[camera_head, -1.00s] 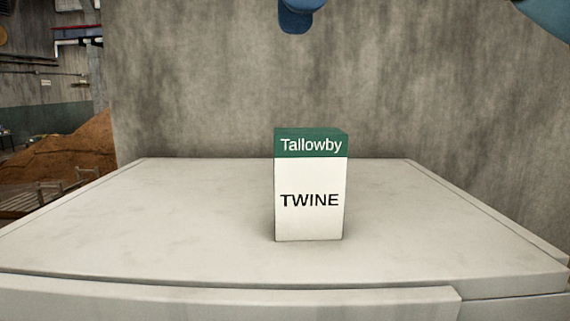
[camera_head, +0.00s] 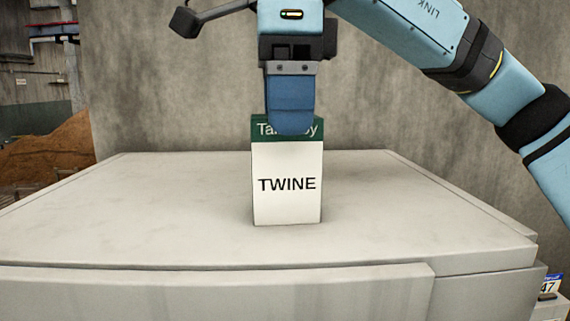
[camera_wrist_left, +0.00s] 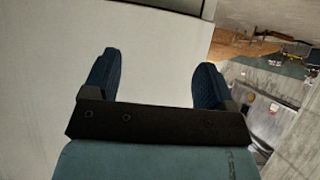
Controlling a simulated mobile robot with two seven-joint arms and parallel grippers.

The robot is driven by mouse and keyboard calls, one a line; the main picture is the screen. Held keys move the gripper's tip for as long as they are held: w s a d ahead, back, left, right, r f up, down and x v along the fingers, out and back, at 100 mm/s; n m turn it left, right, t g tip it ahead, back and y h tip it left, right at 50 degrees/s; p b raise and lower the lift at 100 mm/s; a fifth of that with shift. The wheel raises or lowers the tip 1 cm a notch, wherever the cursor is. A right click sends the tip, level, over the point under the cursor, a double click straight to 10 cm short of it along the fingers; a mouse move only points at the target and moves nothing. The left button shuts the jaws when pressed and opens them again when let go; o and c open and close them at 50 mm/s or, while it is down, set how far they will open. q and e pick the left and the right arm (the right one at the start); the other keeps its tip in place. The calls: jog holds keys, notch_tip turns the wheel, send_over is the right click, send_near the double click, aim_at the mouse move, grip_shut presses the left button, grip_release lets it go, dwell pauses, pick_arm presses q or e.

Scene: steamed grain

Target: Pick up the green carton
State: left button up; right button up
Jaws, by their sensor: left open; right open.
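The green carton (camera_head: 287,195) stands upright on the pale tabletop. It has a green band at the top and a white lower front marked TWINE. My right gripper (camera_head: 290,120) comes down from above, open, and its near blue finger covers part of the green band in the head view. The far finger is hidden, so I cannot tell whether the carton is between the fingers or whether they touch it. My left gripper (camera_wrist_left: 153,85) shows in the left wrist view, open and empty, with two dark blue fingers apart. The carton is not seen in that view.
The pale table (camera_head: 160,220) is otherwise clear around the carton. A concrete wall (camera_head: 180,90) stands behind it. A small box (camera_head: 551,284) with a 47 label is low at the right edge. A brown heap (camera_head: 50,155) lies far left.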

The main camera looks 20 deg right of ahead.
jog(key=shift+w+f, duration=0.2)
jog(key=shift+f, duration=0.7)
jog(key=shift+s, duration=0.1)
jog(key=c, duration=1.1)
jog(key=shift+c, duration=0.2)
jog(key=shift+r, duration=0.15)
